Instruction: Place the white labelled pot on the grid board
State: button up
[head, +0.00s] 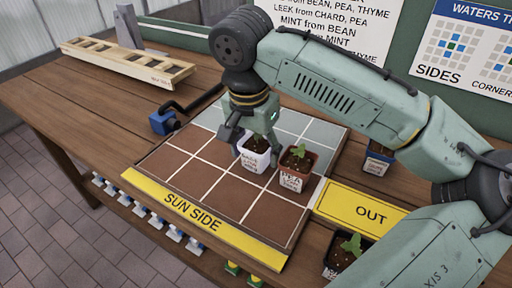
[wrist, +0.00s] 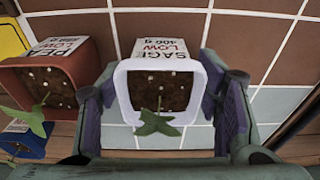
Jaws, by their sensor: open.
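The white pot (head: 253,159) stands upright on the grid board (head: 203,178), right of its middle. In the wrist view the white pot (wrist: 127,95) has a label reading SAGE, LOW, 400 g, and holds dark soil and a small green seedling. My gripper (head: 251,136) is at the pot from above and behind. In the wrist view my gripper (wrist: 160,88) is open, with one finger on each side of the pot. Whether either pad touches it I cannot tell. The board has brown squares in front and grey-blue squares behind.
A red pot labelled PEA (head: 292,178) stands close to the right of the white pot. A blue pot (head: 377,165) and a dark pot (head: 338,262) stand near the yellow OUT plate (head: 360,209). A wooden rack (head: 125,65) lies at the back left. The board's left squares are clear.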

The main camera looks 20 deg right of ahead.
notch_tip(320, 180, up, 12)
jog(key=s+a, duration=0.1)
jog(key=shift+a, duration=0.25)
jog(key=shift+s, duration=0.1)
